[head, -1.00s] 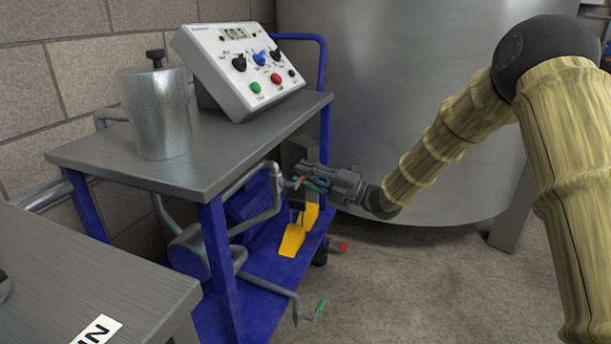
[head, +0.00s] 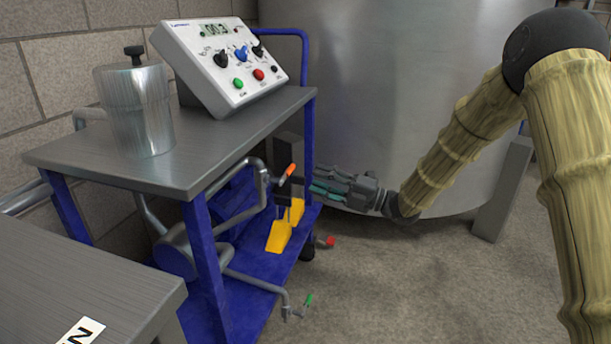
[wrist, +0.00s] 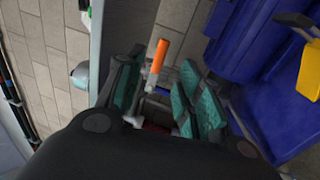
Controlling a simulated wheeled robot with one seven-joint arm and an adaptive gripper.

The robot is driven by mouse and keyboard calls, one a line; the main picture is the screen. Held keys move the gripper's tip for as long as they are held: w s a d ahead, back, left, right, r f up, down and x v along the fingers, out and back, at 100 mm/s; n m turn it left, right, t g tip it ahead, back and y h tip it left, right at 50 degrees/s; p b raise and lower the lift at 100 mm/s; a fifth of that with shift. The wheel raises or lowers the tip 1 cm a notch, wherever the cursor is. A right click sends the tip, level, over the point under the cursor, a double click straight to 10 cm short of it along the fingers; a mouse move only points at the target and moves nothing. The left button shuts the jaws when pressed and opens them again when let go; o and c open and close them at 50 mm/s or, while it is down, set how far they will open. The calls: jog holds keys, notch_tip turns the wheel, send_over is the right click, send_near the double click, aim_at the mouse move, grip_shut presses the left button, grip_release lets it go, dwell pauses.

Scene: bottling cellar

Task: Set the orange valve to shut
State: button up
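The orange valve's handle (head: 290,171) sticks up and to the right from the bent grey pipe at the right edge of the blue cart, below the worktop. My gripper (head: 314,184) is just to the right of it, pointing left, and looks apart from it. In the wrist view the orange handle (wrist: 158,56) shows in the gap between the two teal-padded fingers of my gripper (wrist: 163,66), near their tips. The fingers are spread and hold nothing. The valve body is partly hidden behind the fingers.
A green-handled valve (head: 308,299) and a red-handled valve (head: 330,241) sit lower down. A control box (head: 222,65) and a metal canister (head: 137,112) stand on the worktop. A large steel tank (head: 400,90) is behind.

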jog(key=shift+v, duration=1.45)
jog(key=s+f+m+t+h+p, duration=0.1)
jog(key=s+f+m+h, duration=0.25)
jog(key=f+m, duration=0.45)
jog(key=s+d+f+m+t+h, duration=0.1)
jog(key=s+f+m+h, duration=0.25)
jog(key=f, duration=0.75)
jog(key=s+f+m+t+h+p, duration=0.1)
jog(key=s+f+m+h, duration=0.25)
jog(key=f+m, duration=0.5)
jog(key=s+d+f+m+g+h+p, duration=0.1)
jog(key=s+d+f+m+g+h, duration=0.15)
jog(key=s+f, duration=0.6)
jog(key=s+d+f+m+g+h, duration=0.2)
jog(key=s+f+m+g, duration=0.15)
jog(key=s, duration=0.95)
jog(key=s+d+f+m+g+h+p, duration=0.1)
jog(key=s+d+f+m+g+h, duration=0.25)
jog(key=s, duration=0.65)
jog(key=s+f+m+g, duration=0.1)
jog(key=s+f+m, duration=0.15)
jog(key=s, duration=0.65)
notch_tip(320, 180, up, 39)
jog(key=p, duration=3.8)
jog(key=shift+w, duration=0.2)
